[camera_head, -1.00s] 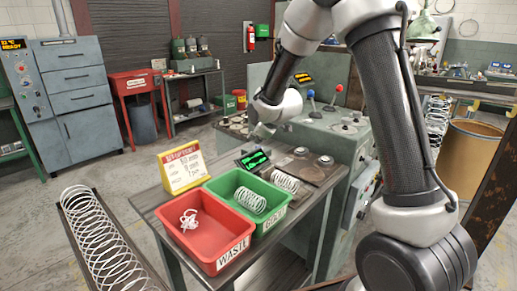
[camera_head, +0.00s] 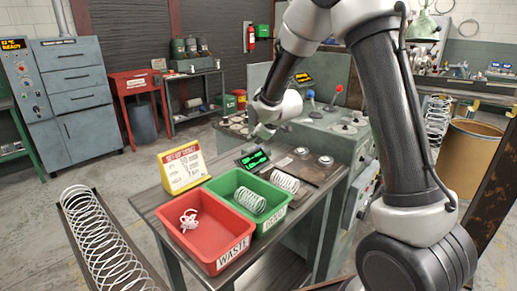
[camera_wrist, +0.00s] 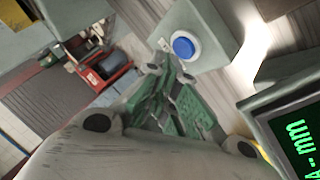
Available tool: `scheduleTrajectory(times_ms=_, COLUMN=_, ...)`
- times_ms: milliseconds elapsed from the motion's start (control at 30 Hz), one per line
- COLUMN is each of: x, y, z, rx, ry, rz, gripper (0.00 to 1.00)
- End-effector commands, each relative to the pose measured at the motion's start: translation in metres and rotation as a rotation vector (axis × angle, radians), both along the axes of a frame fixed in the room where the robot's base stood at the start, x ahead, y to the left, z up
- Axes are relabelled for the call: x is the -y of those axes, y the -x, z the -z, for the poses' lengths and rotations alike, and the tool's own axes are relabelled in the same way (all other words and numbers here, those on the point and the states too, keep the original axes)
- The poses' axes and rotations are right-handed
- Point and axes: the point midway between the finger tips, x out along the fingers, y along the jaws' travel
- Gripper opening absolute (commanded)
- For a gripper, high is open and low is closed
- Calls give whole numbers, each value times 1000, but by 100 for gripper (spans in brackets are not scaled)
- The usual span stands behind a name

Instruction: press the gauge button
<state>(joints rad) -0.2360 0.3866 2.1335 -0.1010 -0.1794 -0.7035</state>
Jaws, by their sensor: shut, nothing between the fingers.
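The blue round button (camera_wrist: 184,47) shows in the wrist view, set in a pale ring on a grey-green block. My gripper (camera_wrist: 170,68) is shut and empty, its fingertips just below and left of the button in that picture. I cannot tell whether they touch it. The gauge's display with green characters (camera_head: 253,158) stands at the back of the bench in the head view; part of it also shows at the right of the wrist view (camera_wrist: 296,140). In the head view my gripper (camera_head: 263,131) is above and behind the display, and the button cannot be made out.
A red WASTE bin (camera_head: 210,244) holds a tangled spring, and a green bin (camera_head: 232,181) holds a coil spring. Another spring (camera_head: 285,181) lies beside the green bin. A yellow-framed sign (camera_head: 183,167) stands left of the display. The grey-green machine (camera_head: 337,140) stands behind.

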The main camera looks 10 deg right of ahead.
Motion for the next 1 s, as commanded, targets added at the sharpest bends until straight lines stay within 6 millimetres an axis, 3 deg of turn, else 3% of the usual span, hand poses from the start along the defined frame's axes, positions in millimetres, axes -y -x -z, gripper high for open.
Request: scheduleTrajectory(times_ms=1000, x=0, y=0, z=12, rx=-2, ry=0, rz=1, gripper=0)
